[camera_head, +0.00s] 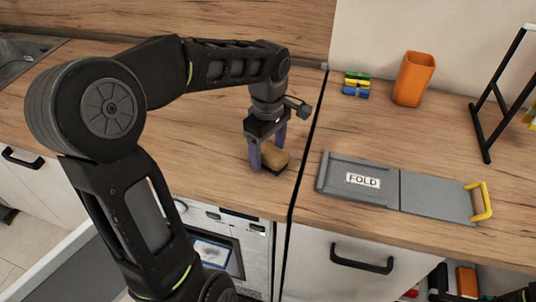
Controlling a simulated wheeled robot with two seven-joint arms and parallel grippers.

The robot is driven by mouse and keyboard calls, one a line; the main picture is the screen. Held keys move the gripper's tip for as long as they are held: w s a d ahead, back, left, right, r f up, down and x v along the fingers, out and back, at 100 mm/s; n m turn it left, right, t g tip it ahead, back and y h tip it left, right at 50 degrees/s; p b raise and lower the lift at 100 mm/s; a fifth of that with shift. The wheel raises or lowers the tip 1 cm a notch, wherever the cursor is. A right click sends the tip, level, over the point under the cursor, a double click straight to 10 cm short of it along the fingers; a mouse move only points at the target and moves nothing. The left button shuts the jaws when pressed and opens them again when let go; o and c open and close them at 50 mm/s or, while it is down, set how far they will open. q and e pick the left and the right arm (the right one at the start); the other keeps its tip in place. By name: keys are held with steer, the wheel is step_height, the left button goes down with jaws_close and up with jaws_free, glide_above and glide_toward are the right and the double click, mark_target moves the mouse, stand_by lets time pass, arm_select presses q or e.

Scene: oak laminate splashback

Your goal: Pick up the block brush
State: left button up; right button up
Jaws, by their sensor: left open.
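The block brush (277,155) is a small tan block with a dark underside, lying on the wooden counter left of the dark seam. My left gripper (268,156) points down at it from above, its two purple fingers open. One finger is on the brush's near left side and the other is by its far right side, partly behind it. I cannot tell whether the fingers touch the brush. Part of the brush's left end is hidden by the near finger.
A grey folding board (397,188) marked FOLD with a yellow handle lies to the right. Behind it stand an orange cup (413,79) and a stack of coloured sponges (356,84). A black rack (488,110) stands far right. The sink (22,58) is far left.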

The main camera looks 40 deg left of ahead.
mark_target(268, 149)
arm_select(q)
steer(key=shift+c, duration=0.4)
jaws_close()
stand_by(0.4)
steer(key=shift+r, duration=0.15)
step_height(268, 149, up, 10)
steer(key=shift+f, duration=0.1)
stand_by(0.7)
steer(key=c, duration=0.6)
jaws_free()
steer(key=c, duration=0.6)
